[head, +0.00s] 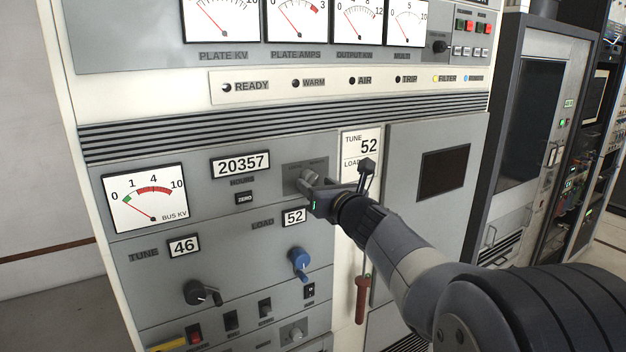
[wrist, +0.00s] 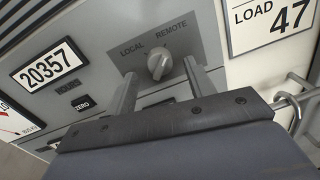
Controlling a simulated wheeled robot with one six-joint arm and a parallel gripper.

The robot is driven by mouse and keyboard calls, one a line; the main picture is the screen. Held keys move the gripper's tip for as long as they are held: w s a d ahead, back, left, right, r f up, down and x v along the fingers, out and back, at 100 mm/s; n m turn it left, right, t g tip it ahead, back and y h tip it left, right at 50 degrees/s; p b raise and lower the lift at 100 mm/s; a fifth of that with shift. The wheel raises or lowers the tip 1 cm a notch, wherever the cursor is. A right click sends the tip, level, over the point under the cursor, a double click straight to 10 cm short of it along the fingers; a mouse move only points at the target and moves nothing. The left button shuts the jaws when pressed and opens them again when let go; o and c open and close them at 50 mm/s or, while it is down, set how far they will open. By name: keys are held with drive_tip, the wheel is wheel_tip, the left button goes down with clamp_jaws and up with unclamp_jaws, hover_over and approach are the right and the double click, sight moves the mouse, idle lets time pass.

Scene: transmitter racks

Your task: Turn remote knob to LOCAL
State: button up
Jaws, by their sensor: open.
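The remote knob (wrist: 159,63) is a small pale grey rotary knob on a darker grey plate (wrist: 180,42) marked LOCAL on the left and REMOTE on the right. In the wrist view its pointer ridge leans up toward the right, on the REMOTE side. My gripper (wrist: 160,85) is open, with one finger on each side below the knob, and its fingertips appear just short of it. In the head view my gripper (head: 309,190) is at the plate (head: 318,166) and partly covers the knob. Contact cannot be told.
The hours counter (head: 240,164) and ZERO button (head: 245,198) are left of the knob. A blue LOAD knob (head: 300,260) and black TUNE knob (head: 198,292) are below.

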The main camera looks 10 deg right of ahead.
sight(310, 179)
drive_tip(key=shift+x, duration=1.3)
drive_tip(key=c, duration=1)
drive_tip(key=shift+o, duration=0.2)
